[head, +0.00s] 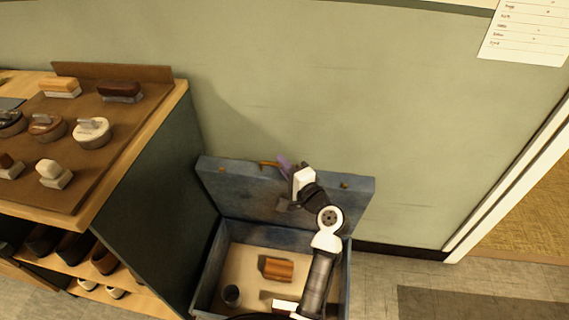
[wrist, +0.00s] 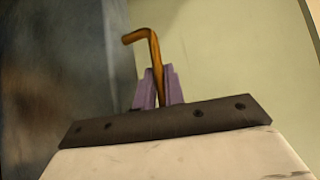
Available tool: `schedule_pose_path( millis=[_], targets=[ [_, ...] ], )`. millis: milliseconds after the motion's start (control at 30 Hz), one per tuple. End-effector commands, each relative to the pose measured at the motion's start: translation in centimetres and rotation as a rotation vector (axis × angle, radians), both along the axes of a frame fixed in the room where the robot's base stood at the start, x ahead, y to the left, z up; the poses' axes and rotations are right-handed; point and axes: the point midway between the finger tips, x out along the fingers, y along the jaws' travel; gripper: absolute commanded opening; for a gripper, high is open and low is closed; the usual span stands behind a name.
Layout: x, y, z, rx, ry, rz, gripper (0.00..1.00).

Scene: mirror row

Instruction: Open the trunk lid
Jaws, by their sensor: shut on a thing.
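The blue-grey trunk (head: 210,275) stands on the floor against the wall, with its lid (head: 235,190) raised and tilted up. The inside is exposed, with a brown wooden block (head: 277,268) and a dark round item (head: 232,294) on its pale floor. My gripper (head: 284,164) is at the upper edge of the lid, beside an orange-brown handle (head: 268,164). In the wrist view, my purple fingers (wrist: 158,88) are shut on the same handle (wrist: 154,50), which bends to the left above them. My arm hides part of the lid and the trunk's right side.
A wooden shelf unit (head: 160,160) stands close to the trunk's left, with several brushes and round tins on top and shoes below. The green wall (head: 330,90) is right behind the lid. Floor at the right is clear, with a dark mat (head: 480,307).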

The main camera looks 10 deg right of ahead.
Motion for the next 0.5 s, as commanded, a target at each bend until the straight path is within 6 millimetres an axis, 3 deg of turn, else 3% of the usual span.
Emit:
schedule_pose_path(
  millis=[100, 133, 200, 500],
  targets=[
    [-0.03, -0.18, -0.12, 0.0, 0.003, -0.003, 0.0],
    [-0.03, -0.18, -0.12, 0.0, 0.003, -0.003, 0.13],
    [-0.01, -0.16, -0.11, 0.0, 0.003, -0.003, 0.2],
    [-0.18, -0.17, -0.05, 0.001, 0.001, -0.001, 0.2]
  ],
)
